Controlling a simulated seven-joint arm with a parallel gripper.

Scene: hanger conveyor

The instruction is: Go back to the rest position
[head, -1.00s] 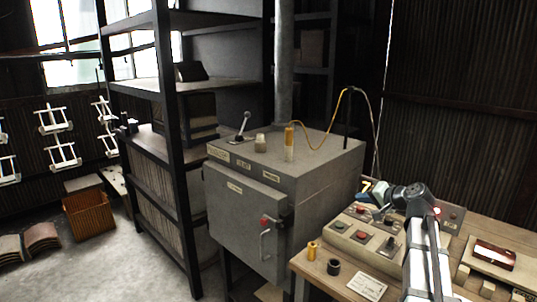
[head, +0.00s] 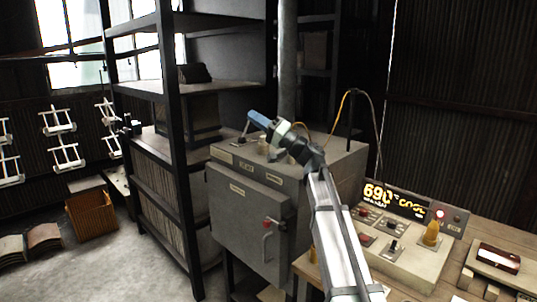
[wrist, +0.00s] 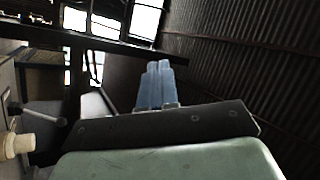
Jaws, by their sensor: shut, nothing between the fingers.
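My gripper (head: 259,120) has blue fingers and is raised in front of the top of the grey oven-like cabinet (head: 240,222) in the head view. It points up and to the left. In the wrist view the blue fingers of my gripper (wrist: 155,84) lie together with nothing between them. The arm hides part of the cabinet top and its right side.
A control panel (head: 415,262) with buttons and a lit display (head: 393,199) stands on the wooden bench at right. A lever (head: 245,130) and a pale knob (wrist: 18,145) are close to my gripper. Dark shelving (head: 180,150) stands behind at left. Hangers (head: 65,150) hang far left.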

